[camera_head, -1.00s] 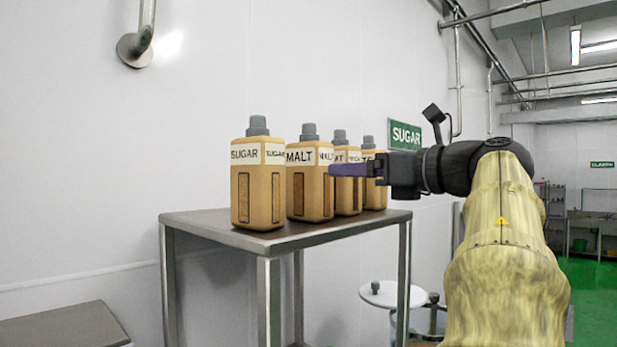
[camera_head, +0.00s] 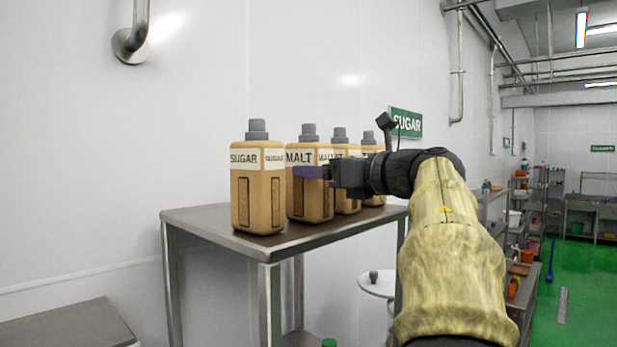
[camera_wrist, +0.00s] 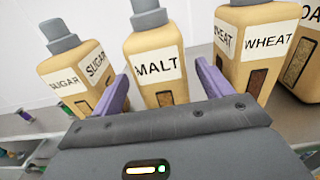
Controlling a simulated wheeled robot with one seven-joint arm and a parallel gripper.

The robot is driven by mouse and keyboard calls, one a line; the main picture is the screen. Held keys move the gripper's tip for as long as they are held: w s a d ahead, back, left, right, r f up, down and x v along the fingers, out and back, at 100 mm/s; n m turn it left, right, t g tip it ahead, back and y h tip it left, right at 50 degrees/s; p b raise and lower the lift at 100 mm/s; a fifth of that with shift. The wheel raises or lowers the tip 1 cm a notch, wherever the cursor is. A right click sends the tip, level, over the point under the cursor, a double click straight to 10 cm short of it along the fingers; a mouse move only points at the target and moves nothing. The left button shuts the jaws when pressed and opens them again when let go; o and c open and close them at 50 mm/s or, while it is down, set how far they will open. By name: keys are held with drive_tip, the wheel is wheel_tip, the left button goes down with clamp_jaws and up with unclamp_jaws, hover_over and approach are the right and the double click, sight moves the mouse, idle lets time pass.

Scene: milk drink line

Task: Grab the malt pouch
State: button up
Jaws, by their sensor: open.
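The malt pouch (camera_head: 307,200) is a tan bottle-like container with a grey cap and a white MALT label. It stands upright second from the left in a row on a metal table (camera_head: 290,238). In the wrist view the malt pouch (camera_wrist: 157,68) is ahead of my gripper, between the lines of its two fingers. My gripper (camera_head: 312,172) is open, its purple fingers level with the label area in the head view. In the wrist view my gripper (camera_wrist: 160,88) shows one finger on each side of the pouch's lower part. I cannot tell whether they touch it.
A sugar pouch (camera_head: 258,190) stands close on the left. A wheat pouch (camera_wrist: 250,50) stands close on the right, with another pouch (camera_wrist: 305,55) beyond. A white wall is behind the table. A green SUGAR sign (camera_head: 406,123) hangs on the wall.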

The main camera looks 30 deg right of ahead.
drive_tip(key=p+x, duration=0.1)
drive_tip(key=x, duration=0.1)
drive_tip(key=p+x, duration=0.1)
drive_tip(key=x, duration=0.1)
drive_tip(key=shift+r, duration=0.2)
idle(0.3)
drive_tip(key=c, duration=1.5)
